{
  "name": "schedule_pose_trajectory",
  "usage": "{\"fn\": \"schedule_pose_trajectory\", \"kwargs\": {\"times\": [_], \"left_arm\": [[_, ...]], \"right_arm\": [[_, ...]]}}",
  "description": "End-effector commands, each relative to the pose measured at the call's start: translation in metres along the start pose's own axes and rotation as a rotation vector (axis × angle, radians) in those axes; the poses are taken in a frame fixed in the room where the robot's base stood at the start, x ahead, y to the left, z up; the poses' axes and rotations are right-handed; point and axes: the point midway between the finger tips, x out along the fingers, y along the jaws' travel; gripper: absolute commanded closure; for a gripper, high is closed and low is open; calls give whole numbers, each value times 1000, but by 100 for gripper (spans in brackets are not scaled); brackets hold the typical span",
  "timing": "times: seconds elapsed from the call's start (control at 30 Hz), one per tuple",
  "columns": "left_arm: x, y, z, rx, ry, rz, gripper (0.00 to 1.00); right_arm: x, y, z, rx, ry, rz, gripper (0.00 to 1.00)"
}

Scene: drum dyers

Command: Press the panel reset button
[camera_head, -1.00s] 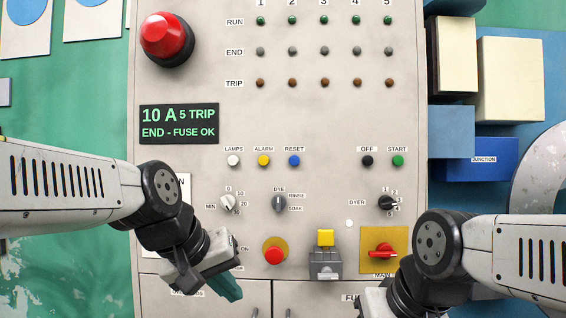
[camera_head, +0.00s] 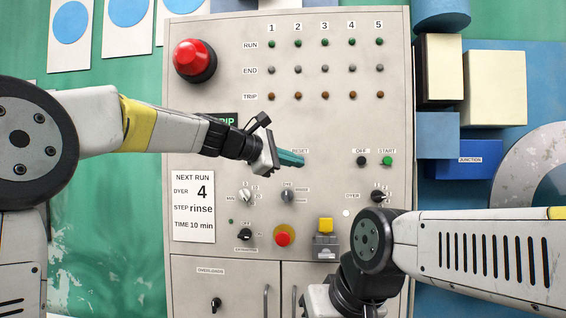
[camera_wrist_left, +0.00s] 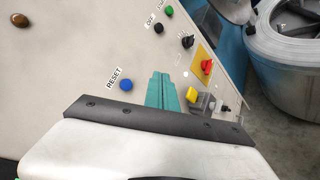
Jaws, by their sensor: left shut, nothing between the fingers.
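The blue reset button (camera_wrist_left: 126,85) shows in the left wrist view, on the beige panel under its RESET label. In the head view the left gripper hides this button, and part of the RESET label (camera_head: 300,151) shows above the fingers. My left gripper (camera_head: 295,159) has its teal fingers shut and empty in front of the panel. In the left wrist view the fingers (camera_wrist_left: 161,90) are to the right of the button, with a gap in the picture. Contact with the panel cannot be told. My right gripper (camera_head: 318,300) is at the bottom edge, its fingers out of sight.
A black OFF button (camera_head: 361,161) and a green START button (camera_head: 387,161) are to the right. Knobs, a red button (camera_head: 282,239) and a yellow switch (camera_head: 325,225) are below. A big red button (camera_head: 194,60) is at the upper left. My left arm partly covers the display.

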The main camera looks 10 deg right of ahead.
Motion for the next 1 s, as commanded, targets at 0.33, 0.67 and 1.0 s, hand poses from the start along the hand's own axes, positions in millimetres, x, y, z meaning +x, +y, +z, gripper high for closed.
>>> {"fn": "schedule_pose_trajectory", "kwargs": {"times": [0.33,0.67,1.0], "left_arm": [[4,3,-3,3,1,-1,100],[34,24,-25,3,0,-1,100],[58,42,-42,4,1,-2,100]], "right_arm": [[0,0,0,0,0,0,67],[0,0,0,0,0,0,67],[0,0,0,0,0,0,67]]}}
